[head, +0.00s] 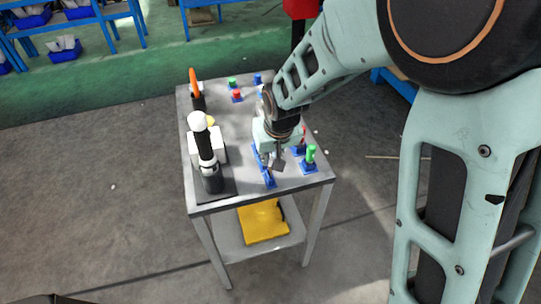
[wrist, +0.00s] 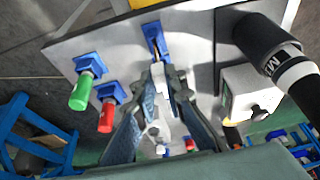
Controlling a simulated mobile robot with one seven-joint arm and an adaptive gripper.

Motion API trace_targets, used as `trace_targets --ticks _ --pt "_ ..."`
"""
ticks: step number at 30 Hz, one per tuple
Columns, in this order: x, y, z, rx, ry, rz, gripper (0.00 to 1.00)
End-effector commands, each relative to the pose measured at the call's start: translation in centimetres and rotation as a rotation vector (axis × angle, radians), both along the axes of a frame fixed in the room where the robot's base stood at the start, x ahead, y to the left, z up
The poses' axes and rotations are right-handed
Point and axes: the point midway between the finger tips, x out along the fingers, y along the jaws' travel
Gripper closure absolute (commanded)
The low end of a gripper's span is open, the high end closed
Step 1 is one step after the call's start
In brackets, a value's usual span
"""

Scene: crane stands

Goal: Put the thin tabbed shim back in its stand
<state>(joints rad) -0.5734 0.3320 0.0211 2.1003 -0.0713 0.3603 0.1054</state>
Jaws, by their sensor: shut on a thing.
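My gripper (head: 270,163) is over the front part of the grey table, pointing down. In the wrist view its fingertips (wrist: 167,82) are close together on a small grey piece, the thin shim (wrist: 166,72), which is mostly hidden between them. A long, narrow blue stand (wrist: 153,32) lies just beyond the fingertips. It also shows in the head view (head: 268,181), just in front of the gripper. I cannot tell whether the shim touches the stand.
A green cylinder (head: 311,153) and a red cylinder (wrist: 107,116) stand in blue holders beside the gripper. A white-and-black device (head: 207,148) stands on the table's left. More small holders, one with a red piece (head: 236,94), are at the back. The table edge is close in front.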

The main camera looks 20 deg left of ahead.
Motion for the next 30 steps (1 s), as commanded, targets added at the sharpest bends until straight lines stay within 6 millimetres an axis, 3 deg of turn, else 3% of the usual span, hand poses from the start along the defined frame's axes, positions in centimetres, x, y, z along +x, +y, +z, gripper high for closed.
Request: trace_targets --ticks 13,30 --pt "0.0 0.0 -0.1 0.0 0.0 0.0 1.0" --pt "0.0 0.0 -2.4 0.0 0.0 0.0 1.0"
